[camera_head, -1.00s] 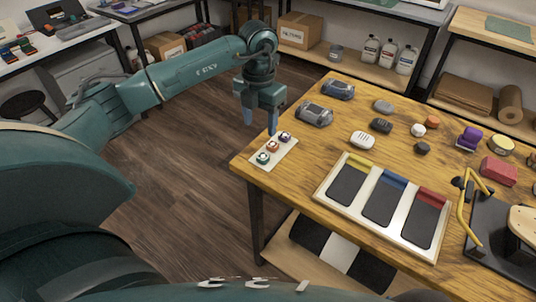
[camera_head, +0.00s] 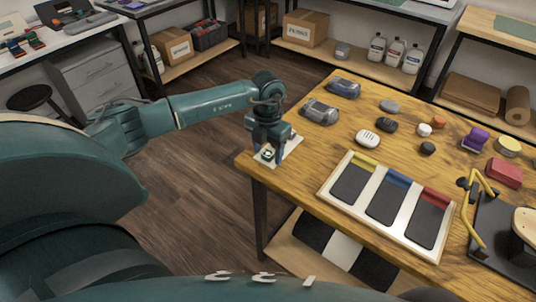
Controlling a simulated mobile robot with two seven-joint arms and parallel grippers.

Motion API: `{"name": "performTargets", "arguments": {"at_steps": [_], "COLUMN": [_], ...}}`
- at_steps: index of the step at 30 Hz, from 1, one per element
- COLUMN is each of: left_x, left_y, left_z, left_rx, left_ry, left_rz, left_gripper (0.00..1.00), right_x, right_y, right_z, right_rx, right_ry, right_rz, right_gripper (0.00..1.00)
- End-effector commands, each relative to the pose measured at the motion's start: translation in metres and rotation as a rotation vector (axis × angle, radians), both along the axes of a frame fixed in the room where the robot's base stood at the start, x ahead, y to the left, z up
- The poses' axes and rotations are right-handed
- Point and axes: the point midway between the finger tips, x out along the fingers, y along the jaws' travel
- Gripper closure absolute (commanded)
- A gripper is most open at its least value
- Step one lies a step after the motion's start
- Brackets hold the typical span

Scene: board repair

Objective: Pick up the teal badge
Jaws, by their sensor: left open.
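The small teal badge (camera_head: 267,154) sits on a pale card (camera_head: 293,142) at the left corner of the wooden table. My left gripper (camera_head: 270,153) points down over the card, open, with its fingers around or just above the badge. I cannot tell whether they touch it. The orange and purple badges on the same card are hidden behind the gripper. My right gripper is not in view.
The wooden table (camera_head: 315,150) holds a tray (camera_head: 330,195) with yellow, blue and red-topped slots to the right. Grey clear-topped cases (camera_head: 320,112) and several small blocks lie behind it. Open floor (camera_head: 190,200) lies left of the table.

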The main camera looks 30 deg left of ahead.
Motion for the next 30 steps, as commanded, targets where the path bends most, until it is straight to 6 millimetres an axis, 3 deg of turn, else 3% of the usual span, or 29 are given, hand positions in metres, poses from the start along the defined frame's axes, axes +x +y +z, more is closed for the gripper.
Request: {"name": "performTargets", "arguments": {"at_steps": [2,20,26,30], "left_x": [0.000,0.000,0.000,0.001], "left_y": [0.000,0.000,0.000,0.000], "left_z": [0.000,0.001,0.001,0.013], "left_rx": [0.000,0.000,0.000,-0.001], "left_ry": [0.000,0.000,0.000,-0.004], "left_rz": [0.000,-0.001,0.000,-0.001], "left_gripper": [0.45,0.93,0.93,0.93], "right_x": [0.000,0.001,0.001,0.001], "right_y": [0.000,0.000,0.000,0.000], "right_z": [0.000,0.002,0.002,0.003], "right_rx": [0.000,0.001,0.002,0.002], "right_ry": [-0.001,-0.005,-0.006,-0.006], "right_rz": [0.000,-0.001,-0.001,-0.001], "right_gripper": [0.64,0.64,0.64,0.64]}}
